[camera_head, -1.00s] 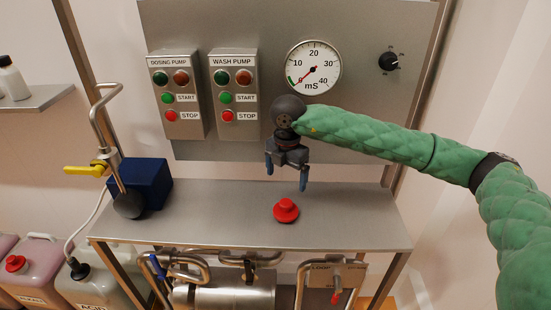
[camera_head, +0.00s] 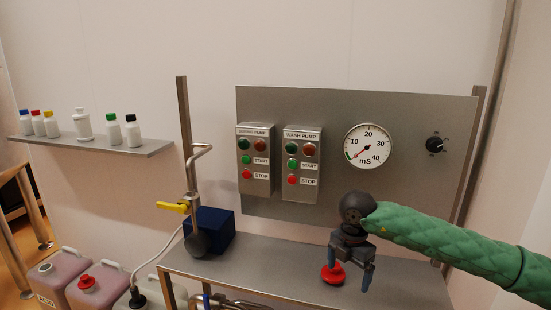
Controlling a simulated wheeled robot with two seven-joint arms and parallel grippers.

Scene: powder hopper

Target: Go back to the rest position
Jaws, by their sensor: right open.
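My right gripper (camera_head: 351,271) hangs fingers-down over the steel bench (camera_head: 290,263) on the right of the head view. It is open, with its two blue fingertips apart. A red cap-like knob (camera_head: 333,273) lies on the bench, seen behind and partly between the fingers. I cannot tell whether any finger touches it. My green right arm comes in from the right edge. My left gripper and left arm are not in view.
A panel (camera_head: 400,185) behind the bench carries two pump boxes (camera_head: 254,160), a mS gauge (camera_head: 368,148) and a black dial (camera_head: 434,145). A blue box (camera_head: 209,232) and a yellow-handled valve (camera_head: 173,208) stand left. A shelf (camera_head: 150,148) holds several bottles.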

